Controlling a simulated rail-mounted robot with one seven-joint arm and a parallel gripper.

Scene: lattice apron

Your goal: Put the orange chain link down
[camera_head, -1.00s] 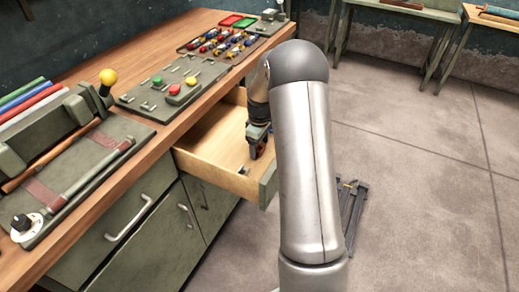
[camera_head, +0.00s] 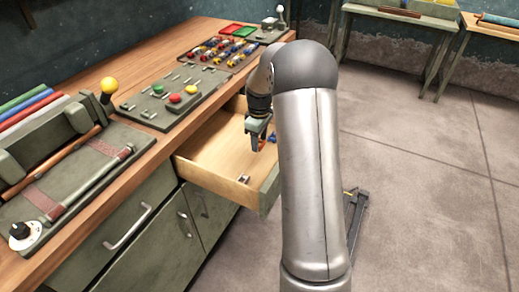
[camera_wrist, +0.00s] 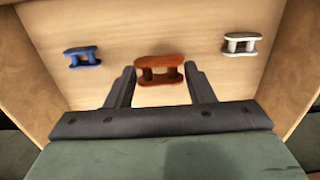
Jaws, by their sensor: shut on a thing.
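The orange chain link (camera_wrist: 160,69) sits between the fingertips of my gripper (camera_wrist: 160,78) in the wrist view, with the pale wooden drawer floor behind it. In the head view my gripper (camera_head: 257,136) points down inside the open drawer (camera_head: 205,155), and only a little orange shows at its tips. My gripper is shut on the orange link. I cannot tell how far the link is above the drawer floor. A blue chain link (camera_wrist: 82,57) lies to its left and a white chain link (camera_wrist: 242,43) to its right in the wrist view.
The drawer walls (camera_wrist: 294,60) stand close on both sides. The wooden workbench (camera_head: 150,165) is to the left, with a grey panel of buttons (camera_head: 170,95) and a tray of coloured parts (camera_head: 220,52). Bare drawer floor lies around the links.

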